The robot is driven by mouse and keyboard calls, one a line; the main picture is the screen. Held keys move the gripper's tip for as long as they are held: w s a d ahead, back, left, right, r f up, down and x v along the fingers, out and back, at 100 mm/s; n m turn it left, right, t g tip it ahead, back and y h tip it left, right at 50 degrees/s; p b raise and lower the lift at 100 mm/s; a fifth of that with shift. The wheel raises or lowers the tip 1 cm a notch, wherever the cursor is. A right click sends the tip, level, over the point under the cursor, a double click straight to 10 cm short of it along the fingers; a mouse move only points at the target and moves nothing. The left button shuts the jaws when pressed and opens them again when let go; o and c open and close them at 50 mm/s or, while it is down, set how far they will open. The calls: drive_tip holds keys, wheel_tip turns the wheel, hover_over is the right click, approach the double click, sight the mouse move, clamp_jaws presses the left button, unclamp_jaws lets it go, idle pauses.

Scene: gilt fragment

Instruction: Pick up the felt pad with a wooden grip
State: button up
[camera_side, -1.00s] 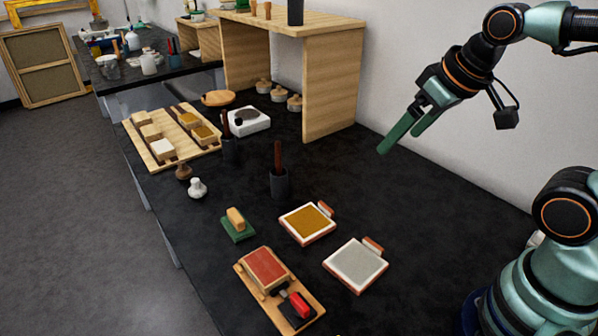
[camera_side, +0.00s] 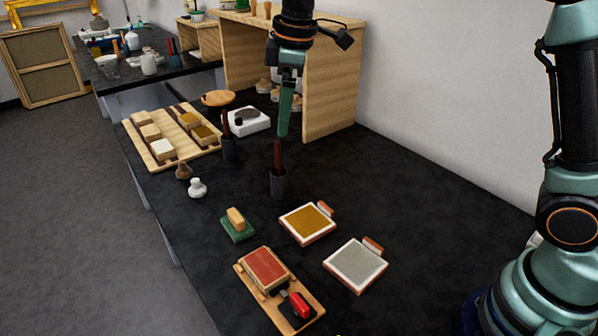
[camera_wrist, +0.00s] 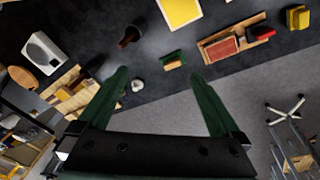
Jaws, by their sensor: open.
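The felt pad with a wooden grip (camera_side: 237,229) is a green square pad with a tan wooden block on top. It lies flat on the dark bench toward the front edge. In the wrist view the felt pad (camera_wrist: 174,61) shows between and beyond my fingertips. My gripper (camera_side: 284,134) points down above the bench, behind and to the right of the pad and well above it. In the wrist view my gripper (camera_wrist: 159,77) has its two green fingers spread wide with nothing between them.
A dark cup with a brown handle (camera_side: 279,184) stands behind the pad. A gold-topped tray (camera_side: 308,222) and a grey-topped tray (camera_side: 355,265) lie to its right. A wooden board with a red block (camera_side: 266,268) is in front. A white knob (camera_side: 197,187) stands behind left.

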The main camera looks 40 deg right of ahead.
drive_tip(key=w+a+f+n+g, duration=0.1)
drive_tip(key=w+a+f+n, duration=0.3)
drive_tip(key=a+f, duration=0.2)
drive_tip(key=n+g, duration=0.1)
drive_tip(key=n, duration=0.2)
hover_over(236, 214)
wheel_tip(236, 214, down, 6)
drive_tip(key=shift+h, duration=0.3)
wheel_tip(236, 214, down, 11)
drive_tip(key=shift+f, duration=0.2)
drive_tip(key=c, duration=1.4)
drive_tip(key=shift+r, duration=0.1)
wheel_tip(236, 214, up, 20)
drive_tip(key=shift+f, duration=0.1)
